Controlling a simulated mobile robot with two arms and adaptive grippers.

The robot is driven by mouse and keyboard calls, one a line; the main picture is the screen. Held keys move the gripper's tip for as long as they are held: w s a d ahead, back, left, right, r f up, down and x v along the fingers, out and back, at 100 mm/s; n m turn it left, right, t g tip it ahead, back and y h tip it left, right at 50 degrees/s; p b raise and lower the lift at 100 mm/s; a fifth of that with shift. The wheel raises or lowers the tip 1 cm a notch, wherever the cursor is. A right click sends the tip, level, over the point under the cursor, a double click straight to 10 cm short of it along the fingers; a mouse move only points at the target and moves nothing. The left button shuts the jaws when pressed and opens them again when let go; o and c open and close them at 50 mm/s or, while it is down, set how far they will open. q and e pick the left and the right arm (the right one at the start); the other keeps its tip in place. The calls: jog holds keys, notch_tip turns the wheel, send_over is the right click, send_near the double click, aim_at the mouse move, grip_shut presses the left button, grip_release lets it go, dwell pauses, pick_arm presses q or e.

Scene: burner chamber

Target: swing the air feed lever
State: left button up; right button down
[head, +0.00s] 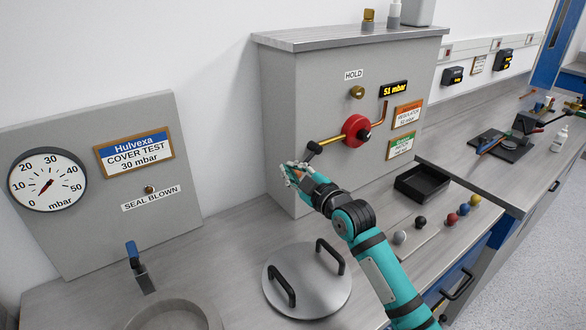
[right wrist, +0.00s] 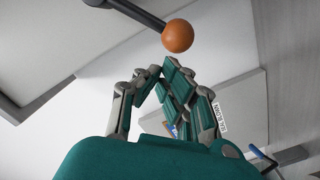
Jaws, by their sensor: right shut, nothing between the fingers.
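The lever shows in the right wrist view as a dark rod (right wrist: 137,12) ending in an orange ball knob (right wrist: 178,36). In the head view a black fitting (head: 313,147) sits at the left end of the brass pipe, with my right gripper just below it. My right gripper (head: 292,174) is shut and empty. In the right wrist view its fingertips (right wrist: 160,76) are close to the orange knob, with the knob outside the fingers; I cannot tell whether they touch. My left gripper is not in view.
A red regulator knob (head: 356,130) is on the grey cabinet (head: 280,120). A pressure gauge (head: 47,181) is on the left panel. A round lid with two handles (head: 308,280) lies on the bench below my arm. A blue-handled valve (head: 133,255) stands left; a black tray (head: 423,183) lies right.

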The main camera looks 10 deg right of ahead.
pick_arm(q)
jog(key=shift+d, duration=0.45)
pick_arm(e)
jog(key=shift+a, duration=0.1)
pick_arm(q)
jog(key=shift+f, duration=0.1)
pick_arm(e)
jog(key=shift+f, duration=0.1)
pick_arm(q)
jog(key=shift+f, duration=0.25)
pick_arm(e)
jog(key=shift+f+n, duration=0.2)
jog(key=shift+n, duration=0.1)
